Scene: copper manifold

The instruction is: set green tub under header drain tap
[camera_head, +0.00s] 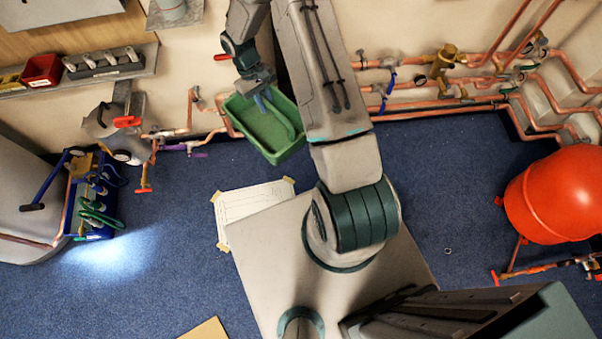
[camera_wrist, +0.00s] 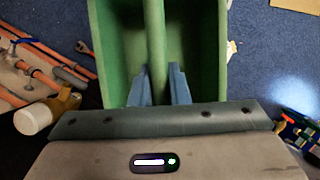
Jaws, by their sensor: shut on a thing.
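The green tub (camera_head: 262,140) is a rectangular open box with a central bar handle (camera_head: 277,112). My gripper (camera_head: 264,97) reaches down over it near the back wall and is shut on the handle. In the wrist view the blue fingertips (camera_wrist: 158,85) pinch the tub's handle (camera_wrist: 154,35), and the green walls (camera_wrist: 108,45) flank it. The tub looks empty; I cannot tell its exact height above the floor. Copper pipes run behind it, with a red-handled tap (camera_head: 222,57) just above it in the picture. I cannot tell which tap is the header drain tap.
A paper sheet (camera_head: 250,208) is taped to the blue floor. A grey tank with red-handled valves (camera_head: 127,121) and a blue crate (camera_head: 95,205) stand left. More copper pipework (camera_head: 440,110) lines the right wall, near a red vessel (camera_head: 560,195). Floor left of the sheet is clear.

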